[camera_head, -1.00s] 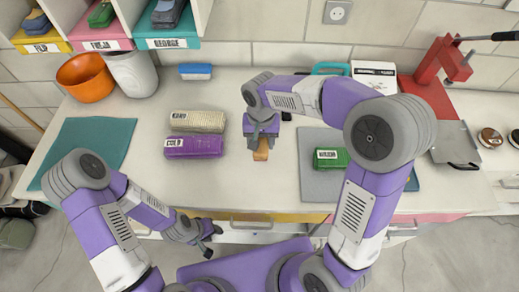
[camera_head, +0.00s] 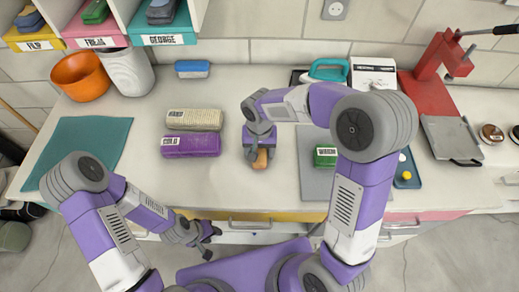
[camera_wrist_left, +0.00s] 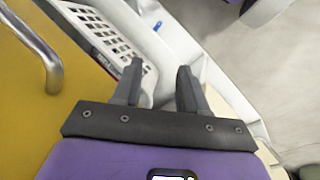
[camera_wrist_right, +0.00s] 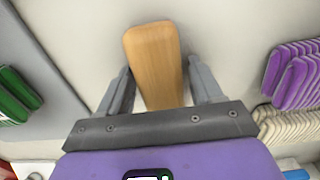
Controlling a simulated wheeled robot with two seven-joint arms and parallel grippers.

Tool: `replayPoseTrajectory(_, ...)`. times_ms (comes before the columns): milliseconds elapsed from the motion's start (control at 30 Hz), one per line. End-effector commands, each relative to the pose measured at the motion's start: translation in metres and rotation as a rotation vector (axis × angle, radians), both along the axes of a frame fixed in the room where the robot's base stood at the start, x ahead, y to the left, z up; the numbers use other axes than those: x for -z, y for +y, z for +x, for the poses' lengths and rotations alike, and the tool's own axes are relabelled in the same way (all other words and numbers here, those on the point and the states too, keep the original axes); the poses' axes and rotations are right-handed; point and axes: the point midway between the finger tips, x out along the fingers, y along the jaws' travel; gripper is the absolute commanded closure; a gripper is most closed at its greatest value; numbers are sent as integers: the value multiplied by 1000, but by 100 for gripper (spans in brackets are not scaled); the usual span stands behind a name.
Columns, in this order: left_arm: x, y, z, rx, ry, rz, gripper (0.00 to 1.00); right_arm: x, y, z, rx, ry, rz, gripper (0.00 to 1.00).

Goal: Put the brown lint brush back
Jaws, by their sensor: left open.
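The brown lint brush (camera_wrist_right: 155,60) shows a plain wooden face in the right wrist view. It lies between the fingers of my right gripper (camera_wrist_right: 158,68), with one end reaching past the fingertips and the other hidden behind the gripper. In the head view the brush (camera_head: 261,158) is mostly covered by my right gripper (camera_head: 258,157), low over the middle of the counter. I cannot tell if the fingers press on it. My left gripper (camera_head: 210,242) is open and empty in front of the counter edge; its fingers (camera_wrist_left: 158,66) also show in the left wrist view.
Beige (camera_head: 194,119) and purple (camera_head: 190,145) labelled brushes lie left of the right gripper. A green brush (camera_head: 325,156) lies on a grey mat to the right. Labelled bins (camera_head: 165,38) stand back left, near an orange bowl (camera_head: 80,76). A red press (camera_head: 435,70) stands right.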

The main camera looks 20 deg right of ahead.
Motion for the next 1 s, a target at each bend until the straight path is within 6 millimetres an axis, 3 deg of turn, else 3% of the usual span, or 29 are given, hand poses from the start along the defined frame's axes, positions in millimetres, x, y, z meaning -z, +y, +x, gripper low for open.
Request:
replayPoseTrajectory(100,0,0,0,0,0,0,57,0,0,0,0,0,0,21)
replayPoseTrajectory(467,-5,0,0,0,0,0,57,-8,0,0,0,-1,1,21)
replayPoseTrajectory(1000,-31,0,0,0,0,0,57,-111,0,0,1,-3,0,21)
